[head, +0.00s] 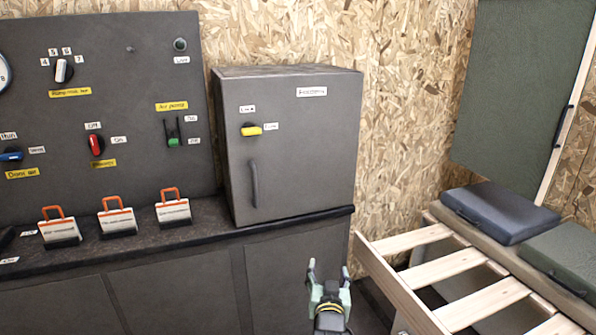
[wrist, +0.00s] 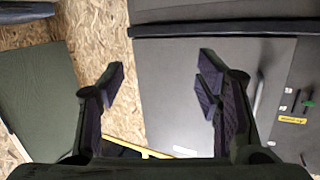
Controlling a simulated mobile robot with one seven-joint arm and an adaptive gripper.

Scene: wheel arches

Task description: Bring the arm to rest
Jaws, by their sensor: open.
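My gripper (head: 328,273) shows at the bottom centre of the head view, in front of the grey cabinet front and below the counter edge. Its fingers point up and stand apart with nothing between them. In the wrist view my gripper (wrist: 160,80) is also open and empty, its two dark fingers spread wide. The fingers appear apart from the cabinet and the counter. Most of my arm is out of the head view, below the lower edge.
A grey box with a handle (head: 254,184) and yellow knob stands on the dark counter (head: 215,238). A control panel (head: 130,90) and several orange-handled tags are left. A slatted wooden frame (head: 447,268) with cushions stands right, close to my gripper.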

